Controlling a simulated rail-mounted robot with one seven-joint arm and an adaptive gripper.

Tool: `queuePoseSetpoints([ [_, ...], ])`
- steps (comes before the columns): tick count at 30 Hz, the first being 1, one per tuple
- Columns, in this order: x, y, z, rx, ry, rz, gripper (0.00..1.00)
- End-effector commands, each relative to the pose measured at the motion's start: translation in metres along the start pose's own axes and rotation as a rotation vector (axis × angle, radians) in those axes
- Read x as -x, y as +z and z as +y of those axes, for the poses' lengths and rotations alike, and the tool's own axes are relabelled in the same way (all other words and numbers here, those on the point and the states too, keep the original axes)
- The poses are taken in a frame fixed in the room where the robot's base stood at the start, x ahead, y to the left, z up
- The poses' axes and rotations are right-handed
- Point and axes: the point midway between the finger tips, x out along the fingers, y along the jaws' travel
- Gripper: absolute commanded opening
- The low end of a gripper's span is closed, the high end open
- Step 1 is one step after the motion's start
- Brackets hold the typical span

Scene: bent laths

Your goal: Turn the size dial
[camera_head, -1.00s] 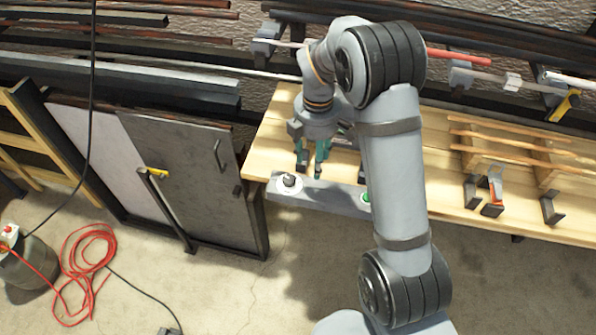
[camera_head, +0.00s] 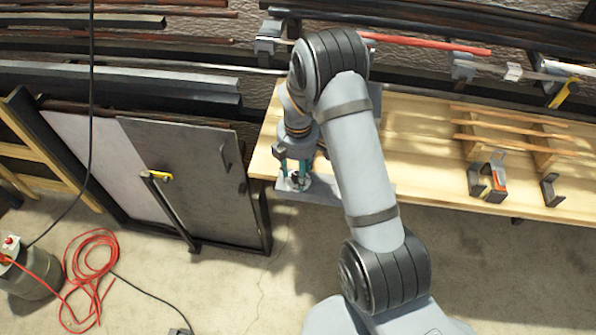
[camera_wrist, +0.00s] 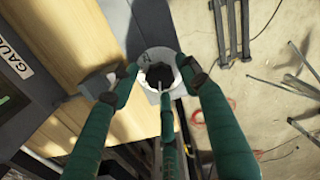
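The size dial (camera_wrist: 159,75) is a black knob on a round white plate (camera_wrist: 155,56), on the grey front panel (camera_head: 327,192) of the bench. My gripper (camera_head: 296,178) is over the dial at the left end of that panel. In the wrist view its green fingers (camera_wrist: 155,90) are spread to the left, right and near side of the knob, with the knob between their tips. Whether any fingertip touches the knob cannot be told. In the head view my fingers partly cover the dial.
A wooden bench (camera_head: 425,140) runs to the right, with thin laths (camera_head: 515,135) on blocks and an orange-handled clamp (camera_head: 496,180). Dark sheet panels (camera_head: 185,180) lean left of the bench. A red hose (camera_head: 92,260) lies on the floor. Metal bars fill the rack behind.

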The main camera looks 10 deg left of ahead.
Motion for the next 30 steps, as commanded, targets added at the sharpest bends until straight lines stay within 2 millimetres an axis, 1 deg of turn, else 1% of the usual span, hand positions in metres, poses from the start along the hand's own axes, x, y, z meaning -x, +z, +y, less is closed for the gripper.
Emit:
queuePoseSetpoints([
  [2,0.0001,0.0002,0.0,0.0,0.0,0.0,0.39],
  [20,0.0003,0.0001,-0.0001,0.0,0.0,0.0,0.04],
  [26,-0.0002,0.0001,-0.0001,-0.009,0.0,0.0,0.03],
  [30,-0.0013,0.0002,-0.0002,-0.045,-0.001,0.0,0.03],
])
